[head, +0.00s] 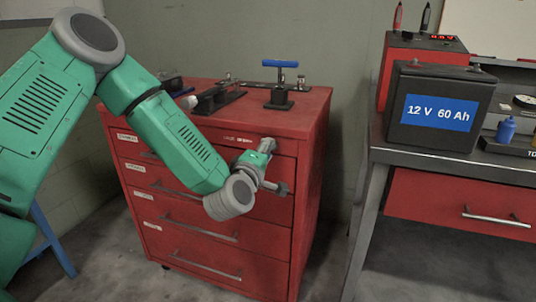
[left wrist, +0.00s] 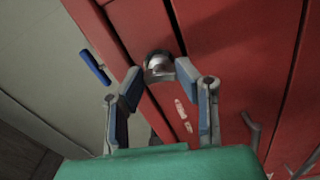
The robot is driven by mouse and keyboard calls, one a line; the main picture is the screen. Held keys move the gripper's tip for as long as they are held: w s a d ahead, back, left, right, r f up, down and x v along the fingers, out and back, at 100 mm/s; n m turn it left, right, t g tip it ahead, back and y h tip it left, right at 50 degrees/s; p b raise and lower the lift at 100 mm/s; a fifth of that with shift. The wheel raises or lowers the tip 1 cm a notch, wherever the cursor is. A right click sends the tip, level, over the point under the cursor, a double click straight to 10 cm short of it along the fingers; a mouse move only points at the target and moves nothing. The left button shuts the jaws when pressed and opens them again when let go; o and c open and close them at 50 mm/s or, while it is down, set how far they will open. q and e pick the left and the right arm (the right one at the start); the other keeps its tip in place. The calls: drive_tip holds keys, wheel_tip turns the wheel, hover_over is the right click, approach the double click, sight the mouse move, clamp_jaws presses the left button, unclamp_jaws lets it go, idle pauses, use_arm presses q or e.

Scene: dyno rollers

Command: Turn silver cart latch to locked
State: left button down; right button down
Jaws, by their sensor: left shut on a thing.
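The red cart (head: 225,215) stands in the middle of the head view with its drawers facing me. My left gripper (head: 278,167) is at the upper right of the cart's front, near the top drawer. In the left wrist view, the silver latch (left wrist: 159,64) is a round metal piece on the red front. The fingertips of my left gripper (left wrist: 158,77) sit on either side of it, shut on it. In the head view the gripper hides the latch, and I cannot tell its turned position. My right gripper is not in view.
A blue-handled tool (head: 280,80) and dark metal fixtures (head: 213,100) stand on the cart top. To the right, a workbench (head: 420,158) carries a black battery (head: 440,105) and a red charger (head: 420,45). A floor gap separates cart and bench.

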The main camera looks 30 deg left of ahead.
use_arm(q)
drive_tip(key=shift+a+f+n, duration=0.1)
drive_tip(key=shift+f+n, duration=0.15)
drive_tip(key=shift+n, duration=0.65)
drive_tip(key=shift+s+b, duration=0.1)
drive_tip(key=shift+b, duration=0.2)
drive_tip(key=c, duration=1.2)
unclamp_jaws()
drive_tip(key=shift+a, duration=0.1)
